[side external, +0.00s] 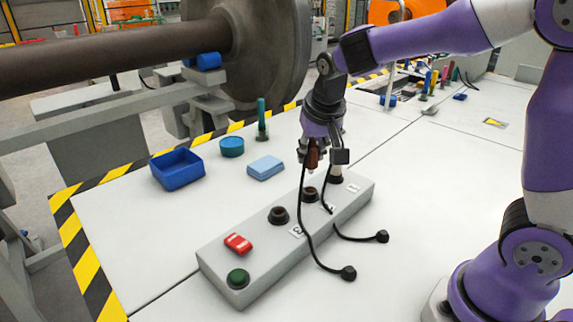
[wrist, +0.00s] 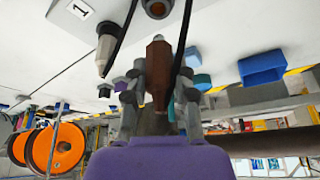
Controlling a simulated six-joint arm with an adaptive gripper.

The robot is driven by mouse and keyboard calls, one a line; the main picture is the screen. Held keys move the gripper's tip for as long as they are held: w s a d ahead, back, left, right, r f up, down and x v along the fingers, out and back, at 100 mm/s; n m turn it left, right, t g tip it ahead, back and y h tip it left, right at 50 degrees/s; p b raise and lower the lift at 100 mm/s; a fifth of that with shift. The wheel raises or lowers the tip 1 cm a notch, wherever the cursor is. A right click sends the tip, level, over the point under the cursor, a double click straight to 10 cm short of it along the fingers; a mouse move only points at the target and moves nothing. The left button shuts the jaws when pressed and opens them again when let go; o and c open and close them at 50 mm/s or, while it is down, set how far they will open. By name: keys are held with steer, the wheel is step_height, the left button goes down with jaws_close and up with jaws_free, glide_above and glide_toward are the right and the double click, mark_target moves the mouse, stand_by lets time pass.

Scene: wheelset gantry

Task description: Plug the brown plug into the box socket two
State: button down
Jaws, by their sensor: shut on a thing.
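My gripper (side external: 314,142) is shut on the brown plug (side external: 312,157), which points down and is roughly upright. The plug also shows between the fingers in the wrist view (wrist: 158,72). Its tip is above the box (side external: 262,232), apart from it, close over the middle dark round socket (side external: 309,194), which looks empty. This socket also shows just beyond the plug tip in the wrist view (wrist: 157,7). Its number label is partly hidden by a cable. A black cable (side external: 304,225) runs from the brown plug to a black end on the table.
A pale grey plug (wrist: 106,47) stands by label 1 (wrist: 80,10), its cable beside my gripper. Another empty socket (side external: 278,215), a red switch (side external: 238,243) and a green button (side external: 238,278) are on the box. A blue bin (side external: 177,170) and a light-blue block (side external: 265,168) lie behind.

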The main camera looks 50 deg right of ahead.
mark_target(313, 168)
steer(key=shift+f, duration=1.55)
steer(key=shift+f, duration=1.35)
steer(key=c, duration=0.6)
jaws_free()
steer(key=v, duration=1.2)
steer(key=s+f+n+t+y, duration=0.1)
steer(key=s+n+y, duration=0.1)
steer(key=s+n, duration=0.4)
steer(key=s, duration=0.5)
steer(key=shift+a+f+t, duration=0.25)
steer(key=shift+a+t, duration=0.05)
steer(key=shift+a, duration=0.1)
